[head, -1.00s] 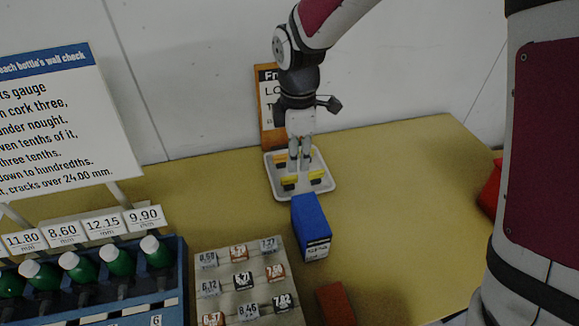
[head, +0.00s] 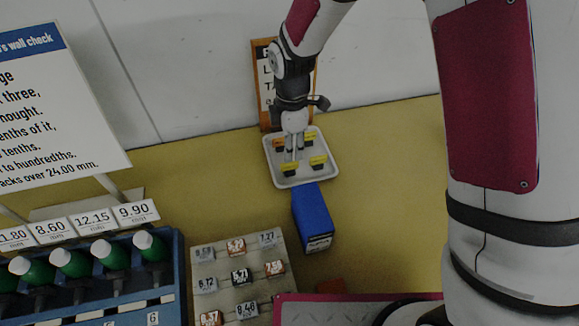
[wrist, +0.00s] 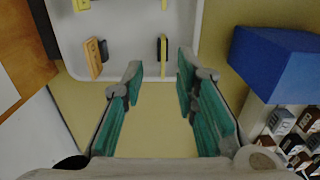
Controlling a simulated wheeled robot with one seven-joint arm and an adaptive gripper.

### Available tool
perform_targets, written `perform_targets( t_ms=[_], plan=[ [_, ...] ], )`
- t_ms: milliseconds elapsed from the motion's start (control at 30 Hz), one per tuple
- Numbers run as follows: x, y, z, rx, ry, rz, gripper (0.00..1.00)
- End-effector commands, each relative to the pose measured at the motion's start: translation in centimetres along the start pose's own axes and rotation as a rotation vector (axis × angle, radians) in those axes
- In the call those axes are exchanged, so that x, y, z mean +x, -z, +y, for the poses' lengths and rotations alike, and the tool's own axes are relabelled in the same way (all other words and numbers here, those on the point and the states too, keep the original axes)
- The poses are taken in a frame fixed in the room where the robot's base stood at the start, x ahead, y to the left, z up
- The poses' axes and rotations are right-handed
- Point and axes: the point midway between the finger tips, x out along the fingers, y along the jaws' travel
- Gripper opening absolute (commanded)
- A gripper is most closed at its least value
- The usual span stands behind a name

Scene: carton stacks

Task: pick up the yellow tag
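A white tray (head: 301,180) holds several small tags on dark bases. A yellow tag (head: 289,169) is at its front left, and this tag shows edge-on in the wrist view (wrist: 164,48). Other yellow tags are at the front right (head: 318,160) and back right (head: 310,139). An orange tag (wrist: 93,57) is at the back left, partly behind my gripper in the head view. My gripper (wrist: 160,70) points down over the tray's left side. Its teal-padded fingers are apart with nothing between them. The front-left yellow tag appears beyond the fingertips, apart from them.
A blue box (head: 312,217) stands just in front of the tray. An orange-framed sign (head: 264,85) is behind it. A panel of numbered tiles (head: 222,258) and a blue rack of green bottles (head: 172,275) are at the front left. The table right of the tray is clear.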

Motion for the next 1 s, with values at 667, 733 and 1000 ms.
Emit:
perform_targets(
  t_ms=[667,733,1000],
  plan=[
    [6.1,0.5,-0.3,0.0,-0.001,-0.001,0.28],
    [6.1,0.5,-0.3,0.0,-0.001,-0.001,0.28],
    [6.1,0.5,-0.3,0.001,-0.001,-0.001,0.0]
  ],
)
